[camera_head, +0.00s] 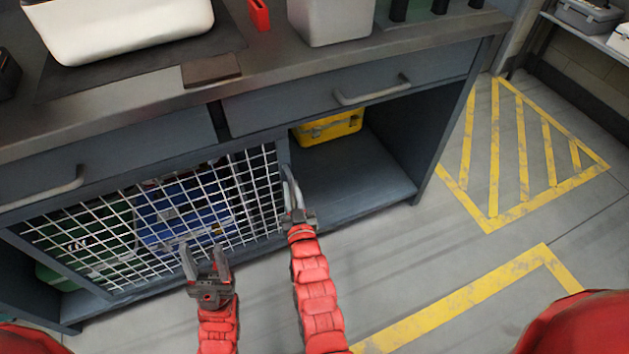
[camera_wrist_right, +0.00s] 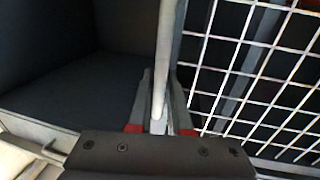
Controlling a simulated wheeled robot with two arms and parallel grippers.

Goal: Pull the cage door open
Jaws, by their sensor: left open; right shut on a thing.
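The cage door (camera_head: 185,212) is a white wire mesh panel in a dark frame, low on the left of the bench. Its mesh also shows in the right wrist view (camera_wrist_right: 265,80). A curved metal handle (camera_head: 291,186) stands upright at the door's right edge. My right gripper (camera_head: 298,214) is shut on this handle (camera_wrist_right: 166,60), whose bar runs between the fingers in the right wrist view. My left gripper (camera_head: 204,254) is open and empty in front of the mesh, left of the handle. Whether the door stands slightly ajar I cannot tell.
Blue (camera_head: 185,225) and green (camera_head: 85,235) containers sit behind the mesh. A yellow case (camera_head: 328,128) lies in the open shelf (camera_head: 350,175) on the right. Drawer handles (camera_head: 370,92) stick out above. The floor (camera_head: 430,255) in front and to the right is clear.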

